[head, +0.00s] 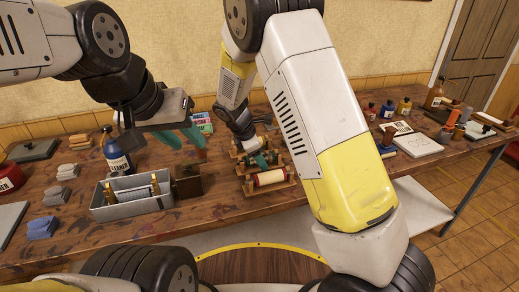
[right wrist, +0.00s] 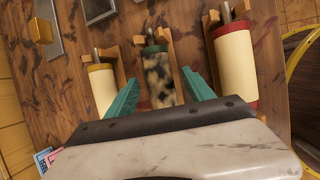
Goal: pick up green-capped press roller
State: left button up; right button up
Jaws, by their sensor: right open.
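The green-capped press roller (right wrist: 158,76), with a mottled black and tan body, lies in the middle of a wooden rack in the right wrist view. My right gripper (right wrist: 161,80) is open, with one teal finger on each side of this roller. Its near end is hidden by the gripper. In the head view my right gripper (head: 258,159) is low over the rack and mostly covers the roller. My left gripper (head: 188,140) hangs above the table left of the rack, its teal fingers apart and empty.
A yellow-capped roller (right wrist: 103,90) and a red-capped roller (right wrist: 236,65) lie on either side. Bottles and papers occupy the table's right part.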

jog(key=shift+f, duration=0.25)
dwell(0.4)
grip_shut()
